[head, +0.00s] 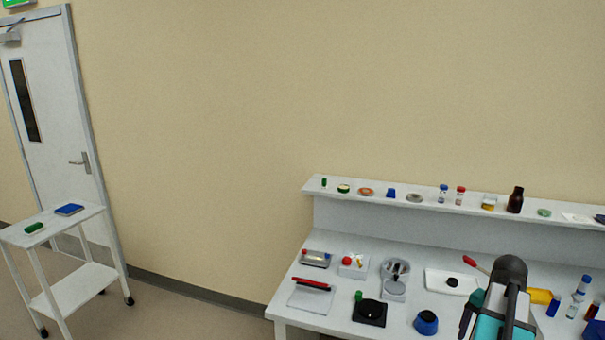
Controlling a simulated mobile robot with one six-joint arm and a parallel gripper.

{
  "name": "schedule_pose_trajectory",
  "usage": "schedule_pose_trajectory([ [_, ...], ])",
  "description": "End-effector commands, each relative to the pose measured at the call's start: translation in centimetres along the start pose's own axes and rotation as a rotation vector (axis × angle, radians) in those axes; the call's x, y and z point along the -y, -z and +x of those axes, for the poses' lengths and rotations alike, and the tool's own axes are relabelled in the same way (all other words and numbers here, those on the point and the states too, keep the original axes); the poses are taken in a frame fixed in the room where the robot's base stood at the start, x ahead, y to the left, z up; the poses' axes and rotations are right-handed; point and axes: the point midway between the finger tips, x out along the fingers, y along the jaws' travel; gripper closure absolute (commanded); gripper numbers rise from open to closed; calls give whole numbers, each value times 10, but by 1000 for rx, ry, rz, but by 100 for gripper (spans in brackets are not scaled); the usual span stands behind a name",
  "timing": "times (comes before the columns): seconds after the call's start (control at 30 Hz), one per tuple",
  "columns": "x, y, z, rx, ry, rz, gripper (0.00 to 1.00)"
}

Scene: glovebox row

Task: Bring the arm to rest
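My arm (509,272) rises into the lower right of the head view, in front of the workbench (292,309). Its dark grey and teal parts cover some of the bench top. My gripper's fingertips cannot be made out, so I cannot tell whether it is open or shut or holds anything. A red-tipped item (475,264) shows just left of the arm, and a yellow item (540,296) just right of it; I cannot tell whether the arm touches either.
The bench holds a red-topped board (312,285), a black device (369,312), a blue round item (426,323) and a white tray (437,281). A raised shelf (320,187) carries small jars and a brown bottle (515,200). A white cart (75,288) stands left; floor between is clear.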

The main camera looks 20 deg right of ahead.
Motion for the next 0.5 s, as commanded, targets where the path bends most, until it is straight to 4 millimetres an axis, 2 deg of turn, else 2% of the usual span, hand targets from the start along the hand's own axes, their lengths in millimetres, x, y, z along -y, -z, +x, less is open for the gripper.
schedule_pose_trajectory([
  [0.27, 38, -29, 44, 47, -24, -80, 15],
  [0.5, 84, -85, 113, 124, -72, -201, 15],
])
